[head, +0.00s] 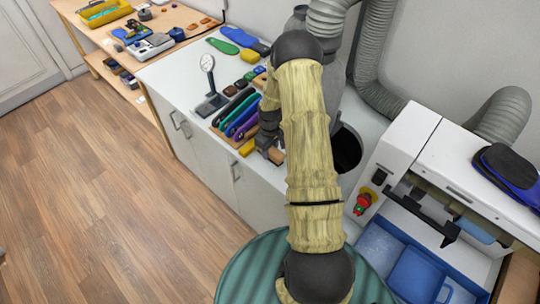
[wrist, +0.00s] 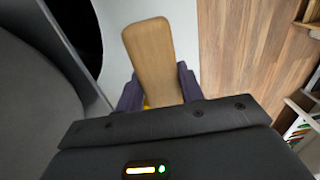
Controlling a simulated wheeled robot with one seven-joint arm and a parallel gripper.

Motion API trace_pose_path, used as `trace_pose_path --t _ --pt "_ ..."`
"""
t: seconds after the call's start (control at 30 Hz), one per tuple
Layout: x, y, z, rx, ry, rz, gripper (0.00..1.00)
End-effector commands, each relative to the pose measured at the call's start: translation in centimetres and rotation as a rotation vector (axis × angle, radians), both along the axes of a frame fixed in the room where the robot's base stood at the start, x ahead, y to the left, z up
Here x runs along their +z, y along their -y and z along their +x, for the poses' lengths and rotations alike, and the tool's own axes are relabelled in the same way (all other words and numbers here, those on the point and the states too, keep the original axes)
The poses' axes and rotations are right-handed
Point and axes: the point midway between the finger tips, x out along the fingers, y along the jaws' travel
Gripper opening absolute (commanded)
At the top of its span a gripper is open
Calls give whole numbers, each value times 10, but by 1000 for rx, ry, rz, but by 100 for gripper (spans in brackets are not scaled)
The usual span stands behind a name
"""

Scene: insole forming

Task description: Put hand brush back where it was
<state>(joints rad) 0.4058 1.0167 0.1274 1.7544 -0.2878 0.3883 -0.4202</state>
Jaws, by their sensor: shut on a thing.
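The hand brush shows its light wooden part (wrist: 150,55) in the wrist view, held between my two dark gripper fingers (wrist: 160,92). A small yellow patch shows beneath it, and I cannot tell what it belongs to. In the head view my gripper (head: 268,143) is over the white cabinet top (head: 172,76), at the front edge by the tray of tools. A bit of wood (head: 277,155) shows beside the fingers there. My arm hides much of the brush, so I cannot tell whether it touches the top.
A tool tray (head: 237,112) with coloured handles lies just left of my gripper, with a yellow block (head: 247,148) at its near end. A dial gauge on a stand (head: 209,90) is further left. A dark round opening (head: 346,150) and a white machine (head: 435,165) are on the right.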

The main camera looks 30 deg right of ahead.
Motion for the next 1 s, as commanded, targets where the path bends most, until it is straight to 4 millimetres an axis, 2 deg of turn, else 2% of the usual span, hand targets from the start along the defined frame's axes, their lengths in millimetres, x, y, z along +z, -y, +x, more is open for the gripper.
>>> trace_pose_path --t 0.27,0.6,0.97,1.0 --pt "-5 0 0 0 -1 1 3" --pt "-40 0 0 -1 0 0 3" --pt "-45 0 0 0 0 0 3" --pt "-45 0 0 0 0 0 42"
